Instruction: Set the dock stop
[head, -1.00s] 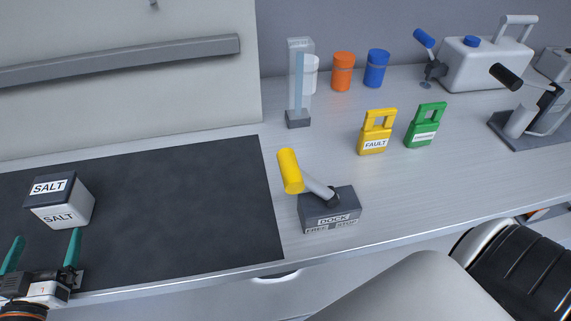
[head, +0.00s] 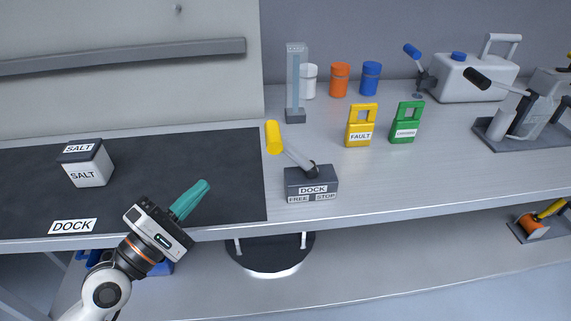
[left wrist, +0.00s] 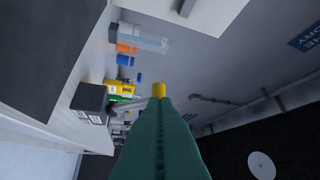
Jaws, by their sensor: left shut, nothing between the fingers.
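The dock stop is a dark grey box (head: 311,183) labelled DOCK, FREE and STOP. Its lever has a yellow grip (head: 273,137) and leans up to the left, on the FREE side. The box also shows in the left wrist view (left wrist: 90,98), with the yellow grip (left wrist: 159,90) just past my fingertips. In the left wrist view the fingers (left wrist: 158,110) hide part of the lever. My right gripper is out of view.
A SALT box (head: 86,164) sits on the black mat (head: 190,165), which has a DOCK label. Yellow FAULT (head: 361,137) and green (head: 406,136) tags stand right of the lever. Canisters and a clear column (head: 296,85) stand behind. A round stool (head: 270,257) is below the counter edge.

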